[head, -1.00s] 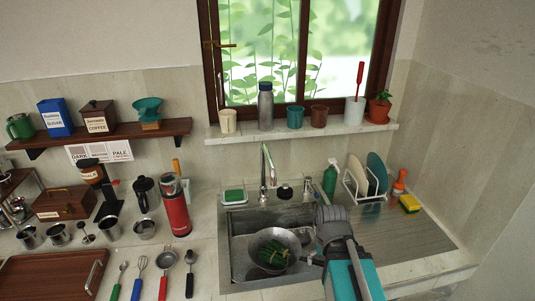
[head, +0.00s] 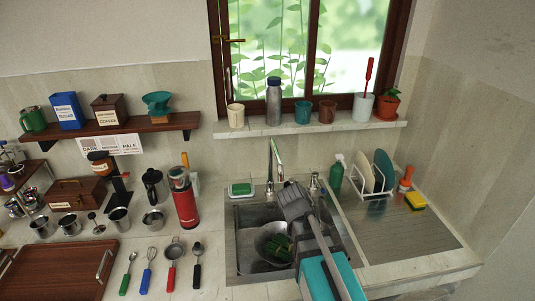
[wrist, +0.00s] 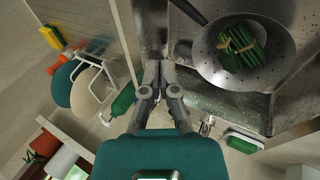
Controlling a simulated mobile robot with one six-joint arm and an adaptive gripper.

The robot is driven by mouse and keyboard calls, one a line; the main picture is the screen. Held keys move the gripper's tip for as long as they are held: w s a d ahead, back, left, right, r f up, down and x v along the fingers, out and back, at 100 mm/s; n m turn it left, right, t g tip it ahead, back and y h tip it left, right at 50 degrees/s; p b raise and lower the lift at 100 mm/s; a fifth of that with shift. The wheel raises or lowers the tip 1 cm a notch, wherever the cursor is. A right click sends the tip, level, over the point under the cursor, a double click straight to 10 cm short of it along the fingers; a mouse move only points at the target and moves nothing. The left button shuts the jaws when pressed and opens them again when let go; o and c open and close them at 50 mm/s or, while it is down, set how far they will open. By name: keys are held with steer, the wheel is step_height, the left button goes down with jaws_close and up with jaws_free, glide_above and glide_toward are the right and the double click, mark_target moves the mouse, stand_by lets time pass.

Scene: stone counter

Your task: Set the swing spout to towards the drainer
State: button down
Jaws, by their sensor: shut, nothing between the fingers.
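The tap with its swing spout (head: 270,162) stands behind the sink in the head view. The spout arches up and forward over the basin, its end slightly right of its base. The ribbed drainer (head: 400,228) lies right of the basin. My gripper (head: 287,186) is over the back of the basin, in front of the tap and close to it; I cannot tell whether it touches the spout. My gripper (wrist: 160,68) is shut and empty in the wrist view, where the tap is mostly hidden behind it.
A colander (head: 270,255) with a green bundle sits in the basin (head: 240,225). A plate rack (head: 365,185) and a green bottle (head: 336,172) stand at the drainer's back. A soap dish (head: 241,189) is left of the tap. The front of the drainer is clear.

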steer(key=w+a+r+n+t+h+p, duration=0.1)
steer(key=w+a+r+n+t+h, duration=0.1)
steer(key=w+a+r+t, duration=0.3)
steer(key=w+a+r+n+t+h+p, duration=0.2)
steer(key=w+a+r+n+t, duration=0.3)
steer(key=a+r, duration=0.7)
steer(key=a+t, duration=0.1)
steer(key=a, duration=0.7)
steer(key=shift+w, duration=0.15)
steer(key=w+d+f+b, duration=0.2)
steer(key=w+d, duration=0.6)
steer(key=d, duration=0.1)
steer(key=shift+w+d, duration=0.3)
steer(key=shift+s, duration=0.1)
